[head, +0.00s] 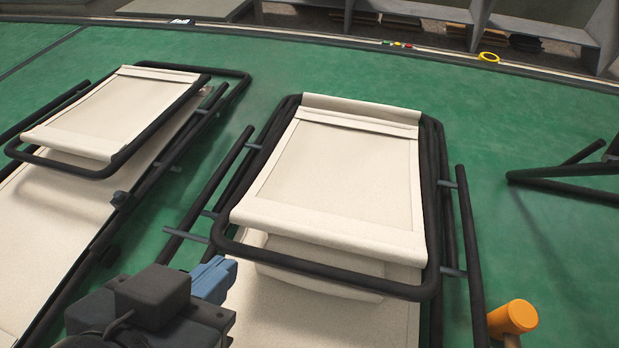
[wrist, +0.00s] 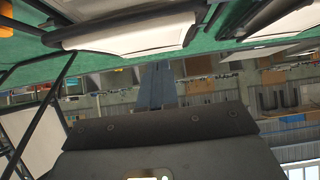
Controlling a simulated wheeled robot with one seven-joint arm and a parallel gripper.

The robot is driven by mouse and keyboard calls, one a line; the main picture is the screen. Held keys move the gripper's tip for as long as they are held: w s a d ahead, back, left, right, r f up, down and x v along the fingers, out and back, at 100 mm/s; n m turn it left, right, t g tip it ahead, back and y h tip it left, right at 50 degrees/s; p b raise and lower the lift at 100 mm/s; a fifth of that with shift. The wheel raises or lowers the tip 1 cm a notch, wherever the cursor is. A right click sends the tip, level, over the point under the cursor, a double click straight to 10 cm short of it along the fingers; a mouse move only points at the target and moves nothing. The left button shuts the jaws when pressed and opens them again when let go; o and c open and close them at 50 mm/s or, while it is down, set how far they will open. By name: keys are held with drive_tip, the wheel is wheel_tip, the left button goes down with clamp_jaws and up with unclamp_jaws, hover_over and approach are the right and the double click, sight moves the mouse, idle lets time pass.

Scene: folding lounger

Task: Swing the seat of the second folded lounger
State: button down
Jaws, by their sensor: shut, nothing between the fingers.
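Two folded loungers with cream fabric and black tube frames lie on the green floor. The left lounger (head: 70,205) has its upper panel (head: 115,103) lying above its longer bed. The centre lounger (head: 330,180) likewise has a cream panel inside a black loop frame, folded over cream fabric below. I cannot tell which one counts as the second. My gripper (head: 213,280) has blue fingers, shut and empty, just left of the centre lounger's front frame bar, apparently not touching it. The shut fingers also show in the wrist view (wrist: 157,88), below a cream panel edge (wrist: 130,38).
An orange-headed mallet (head: 513,318) is at the lower right, beside the centre lounger's side tube. More black tubing (head: 570,172) stands at the right edge. Green floor is clear between the loungers' far ends.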

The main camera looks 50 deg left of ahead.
drive_tip(key=w+a+f, duration=0.3)
drive_tip(key=w+f, duration=0.2)
drive_tip(key=f, duration=0.4)
drive_tip(key=shift+w+a, duration=0.1)
